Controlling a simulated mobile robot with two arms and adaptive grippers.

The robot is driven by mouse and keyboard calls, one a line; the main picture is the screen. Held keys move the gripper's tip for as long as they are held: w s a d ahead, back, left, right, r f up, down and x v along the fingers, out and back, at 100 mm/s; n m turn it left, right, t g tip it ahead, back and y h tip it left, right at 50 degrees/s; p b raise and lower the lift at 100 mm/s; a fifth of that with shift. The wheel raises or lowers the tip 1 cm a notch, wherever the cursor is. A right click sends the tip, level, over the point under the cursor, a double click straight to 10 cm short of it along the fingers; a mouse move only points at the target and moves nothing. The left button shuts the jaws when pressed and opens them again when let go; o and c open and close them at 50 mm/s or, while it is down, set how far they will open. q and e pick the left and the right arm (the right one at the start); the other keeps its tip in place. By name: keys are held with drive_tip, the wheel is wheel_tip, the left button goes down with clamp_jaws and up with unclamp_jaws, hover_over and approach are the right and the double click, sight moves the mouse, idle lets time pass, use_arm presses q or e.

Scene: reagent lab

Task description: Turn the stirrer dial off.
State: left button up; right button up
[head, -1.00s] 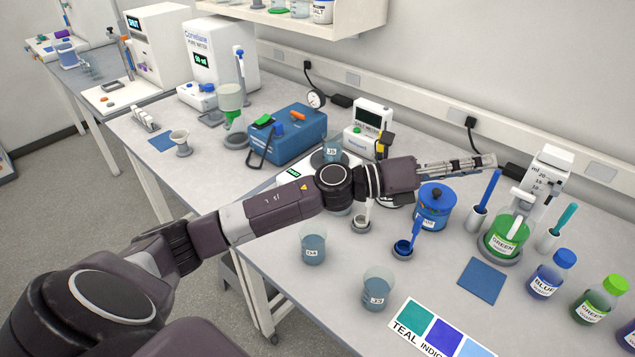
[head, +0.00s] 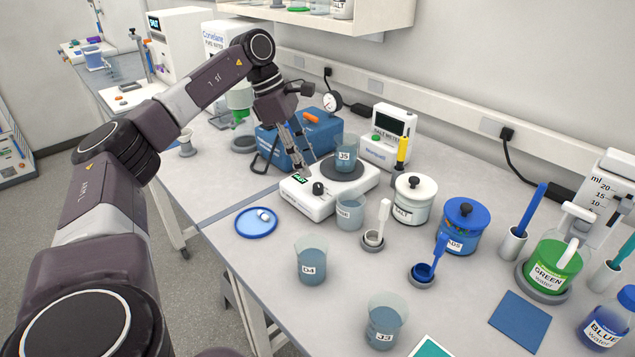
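The stirrer (head: 297,199) is a white box with a lit green display and a round dark plate. Its black dial (head: 318,188) is on the front face, right of the display. A beaker labelled J5 (head: 345,155) with blue-grey liquid stands on the plate. My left gripper (head: 303,167) points down just above and behind the dial, near the stirrer's left rear side, apart from the dial. Its fingers are close together and seen at a slant, so I cannot tell whether they are open. It holds nothing visible. My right gripper is not in view.
A beaker (head: 350,212) stands close in front of the stirrer, and a blue dish (head: 257,222) lies to its left. A blue case (head: 290,140) is behind the gripper. The salt meter (head: 388,135) and salt jar (head: 414,200) are to the right.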

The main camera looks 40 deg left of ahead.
sight(317, 185)
use_arm(q)
drive_tip(key=x, duration=0.6)
drive_tip(key=shift+d+p, duration=0.15)
drive_tip(key=shift+p, duration=0.15)
drive_tip(key=shift+c, duration=0.3)
